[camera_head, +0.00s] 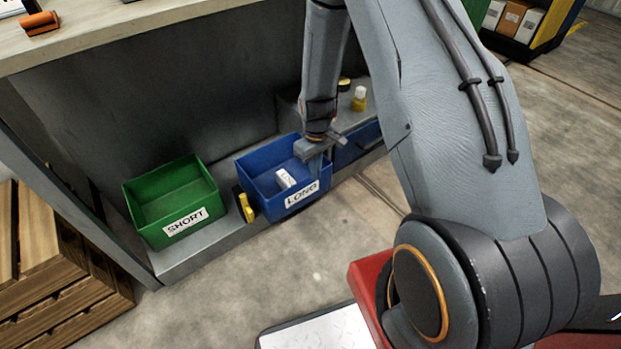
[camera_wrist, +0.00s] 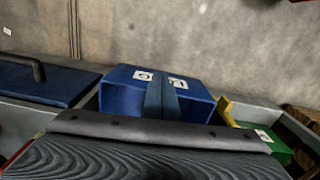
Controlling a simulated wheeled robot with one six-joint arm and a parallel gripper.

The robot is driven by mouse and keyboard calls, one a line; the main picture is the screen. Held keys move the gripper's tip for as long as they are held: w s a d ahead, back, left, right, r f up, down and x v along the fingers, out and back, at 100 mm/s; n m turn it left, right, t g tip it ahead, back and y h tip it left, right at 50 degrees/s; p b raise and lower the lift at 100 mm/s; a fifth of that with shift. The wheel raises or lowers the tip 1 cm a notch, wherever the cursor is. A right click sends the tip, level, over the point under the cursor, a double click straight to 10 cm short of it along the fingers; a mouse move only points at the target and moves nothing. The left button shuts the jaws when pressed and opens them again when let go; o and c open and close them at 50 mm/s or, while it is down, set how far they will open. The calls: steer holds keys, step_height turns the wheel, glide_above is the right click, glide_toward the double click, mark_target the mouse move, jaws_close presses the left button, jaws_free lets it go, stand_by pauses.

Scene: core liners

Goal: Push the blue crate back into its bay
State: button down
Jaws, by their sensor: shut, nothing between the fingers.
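The blue crate (camera_head: 258,196), labelled LONG, stands on the low shelf with a white item (camera_head: 286,178) inside. In the wrist view the blue crate (camera_wrist: 205,95) sticks out past the shelf's front edge, towards the floor. In the wrist view the shut fingers cover the middle of the label. I cannot tell whether the fingertips touch the wall. The bay's back is mostly hidden by the crate.
The green crate (camera_head: 152,222), labelled SHORT, stands to the left. A yellow piece (camera_head: 246,208) stands between the crates. A dark blue box (camera_head: 350,150) is on the right, below a yellow bottle (camera_head: 359,98). A wooden pallet (camera_head: 75,285) lies lower left.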

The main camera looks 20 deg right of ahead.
step_height(320, 180, down, 10)
steer(key=b, duration=0.3)
steer(key=shift+w+a+r+b, duration=0.15)
steer(key=shift+w+a, duration=0.1)
steer(key=shift+w, duration=0.35)
steer(key=shift+w+a+r+b, duration=0.1)
steer(key=shift+w+a+r, duration=0.15)
steer(key=shift+w, duration=0.4)
steer(key=shift+w+a+r+b, duration=0.15)
steer(key=shift+w+a, duration=0.1)
steer(key=shift+w, duration=0.35)
steer(key=shift+w, duration=0.1)
